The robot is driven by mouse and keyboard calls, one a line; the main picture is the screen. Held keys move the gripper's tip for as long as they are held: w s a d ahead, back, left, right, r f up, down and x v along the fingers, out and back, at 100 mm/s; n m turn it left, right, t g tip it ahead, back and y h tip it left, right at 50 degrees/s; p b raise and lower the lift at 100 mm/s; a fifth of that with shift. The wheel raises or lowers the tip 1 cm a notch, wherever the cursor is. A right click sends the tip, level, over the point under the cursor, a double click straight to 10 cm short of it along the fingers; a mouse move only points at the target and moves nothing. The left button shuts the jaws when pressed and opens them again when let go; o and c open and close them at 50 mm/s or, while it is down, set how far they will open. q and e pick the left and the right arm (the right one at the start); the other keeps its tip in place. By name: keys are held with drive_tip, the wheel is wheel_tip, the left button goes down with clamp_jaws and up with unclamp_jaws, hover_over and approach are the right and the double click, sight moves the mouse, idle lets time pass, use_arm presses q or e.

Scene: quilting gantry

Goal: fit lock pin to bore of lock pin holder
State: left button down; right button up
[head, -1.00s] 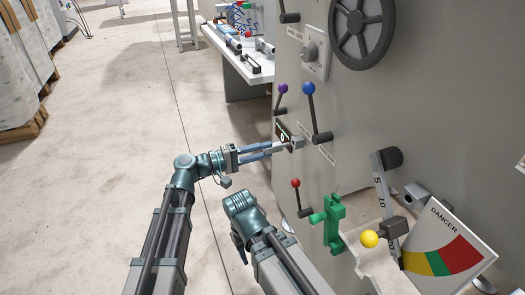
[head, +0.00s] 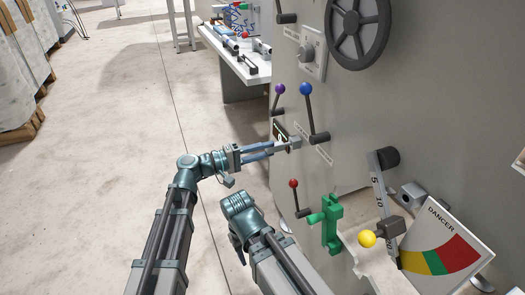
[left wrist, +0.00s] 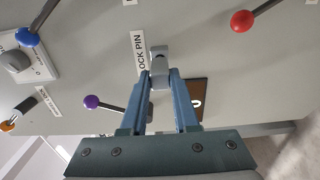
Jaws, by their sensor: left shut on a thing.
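My left gripper (head: 272,150) reaches in from the left at the grey machine panel. It is shut on the grey lock pin (head: 281,148), which also shows between the fingertips in the left wrist view (left wrist: 160,73). The lock pin holder (head: 295,142) is a small grey block on the panel. In the left wrist view the holder (left wrist: 159,51) lies straight ahead of the pin, beside the "LOCK PIN" label (left wrist: 140,54). The pin's far end is at the holder; I cannot tell whether it is inside the bore. My right gripper (head: 239,204) is lower down, away from the panel; its fingers are unclear.
Purple (head: 280,89), blue (head: 306,89) and red (head: 293,183) knobbed levers stand out from the panel around the holder. A green clamp-like part (head: 332,222) and a yellow knob (head: 367,239) are lower right. A white bench (head: 232,66) stands behind.

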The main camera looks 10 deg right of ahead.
use_arm(q)
drive_tip(key=shift+w+d, duration=0.2)
drive_tip(key=shift+d, duration=0.9)
drive_tip(key=c, duration=0.6)
unclamp_jaws()
drive_tip(key=shift+a, duration=0.1)
drive_tip(key=s+a, duration=0.1)
drive_tip(key=a, duration=0.8)
drive_tip(key=s+a, duration=0.1)
drive_tip(key=a, duration=0.3)
drive_tip(key=shift+s+a, duration=0.2)
drive_tip(key=shift+s, duration=0.1)
